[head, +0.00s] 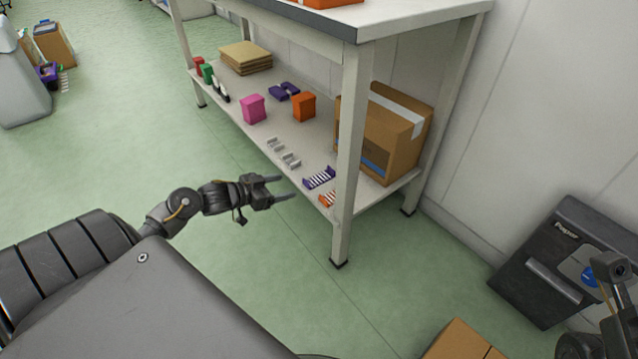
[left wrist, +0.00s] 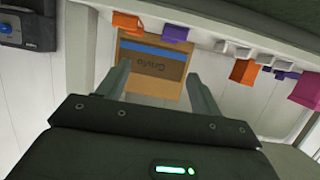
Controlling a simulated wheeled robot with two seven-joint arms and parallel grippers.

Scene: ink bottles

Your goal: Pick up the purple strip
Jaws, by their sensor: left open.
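The purple strip (head: 319,178), with white stripes, lies on the lower shelf (head: 243,116) near its front edge, left of the front table leg. It also shows near the top of the left wrist view (left wrist: 175,33), where the scene appears upside down. My left gripper (head: 287,187) is open and empty, in front of the shelf and left of the strip, apart from it. Its two fingers also show in the left wrist view (left wrist: 156,77), with nothing between them that they touch. My right gripper's jaws do not show.
An orange striped strip (head: 328,199) lies beside the purple one, partly behind the table leg (head: 349,150). White brackets (head: 290,160), an orange box (head: 304,107) and a pink box (head: 253,109) stand farther left. A cardboard box (head: 405,145) stands behind.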

